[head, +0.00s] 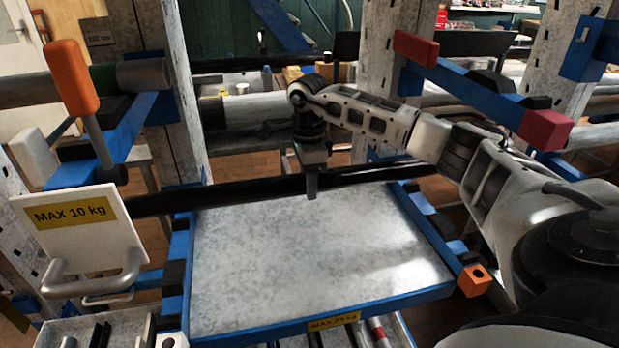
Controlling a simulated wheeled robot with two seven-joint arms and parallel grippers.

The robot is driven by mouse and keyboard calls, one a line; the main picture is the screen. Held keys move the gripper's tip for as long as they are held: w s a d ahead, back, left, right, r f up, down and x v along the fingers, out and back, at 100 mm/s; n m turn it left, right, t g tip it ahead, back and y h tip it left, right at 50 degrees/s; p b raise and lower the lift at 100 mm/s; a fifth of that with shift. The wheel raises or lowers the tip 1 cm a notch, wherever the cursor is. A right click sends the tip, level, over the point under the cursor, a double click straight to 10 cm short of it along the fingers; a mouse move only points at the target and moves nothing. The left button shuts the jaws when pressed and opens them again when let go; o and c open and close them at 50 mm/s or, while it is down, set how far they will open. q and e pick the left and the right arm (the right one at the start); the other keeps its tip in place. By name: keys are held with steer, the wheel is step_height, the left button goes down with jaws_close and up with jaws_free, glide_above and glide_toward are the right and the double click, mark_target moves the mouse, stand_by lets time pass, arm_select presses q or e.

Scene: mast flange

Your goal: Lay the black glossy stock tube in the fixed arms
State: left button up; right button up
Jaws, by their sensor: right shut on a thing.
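The black glossy stock tube (240,193) lies crosswise in the picture, nearly level, over the far part of a grey tray. My right gripper (311,185) points down and is shut on the tube near its middle. The tube's left end is near the white plate; its right end is hard to make out behind my right arm. A blue arm (470,82) with red end blocks sticks out from the upright at right. Another blue arm (128,128) sticks out at left. I cannot tell whether the tube touches any support. My left gripper is not in view.
The grey tray (310,265) has blue edges with black pads and an orange corner cap (474,280). A white "MAX 10 kg" plate (85,235) and an orange-handled lever (72,78) stand at left. Grey tubes (240,112) lie behind. The tray top is bare.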

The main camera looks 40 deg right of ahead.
steer(key=shift+f+b, duration=0.8)
steer(key=shift+f, duration=0.7)
steer(key=shift+f+b, duration=1.6)
steer(key=shift+f, duration=0.9)
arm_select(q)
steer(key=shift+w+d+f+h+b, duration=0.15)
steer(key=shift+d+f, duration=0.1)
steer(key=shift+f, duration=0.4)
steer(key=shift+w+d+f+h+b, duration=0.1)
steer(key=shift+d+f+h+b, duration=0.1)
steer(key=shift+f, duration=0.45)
arm_select(e)
steer(key=shift+f, duration=0.55)
steer(key=o, duration=1.4)
steer(key=shift+f, duration=0.1)
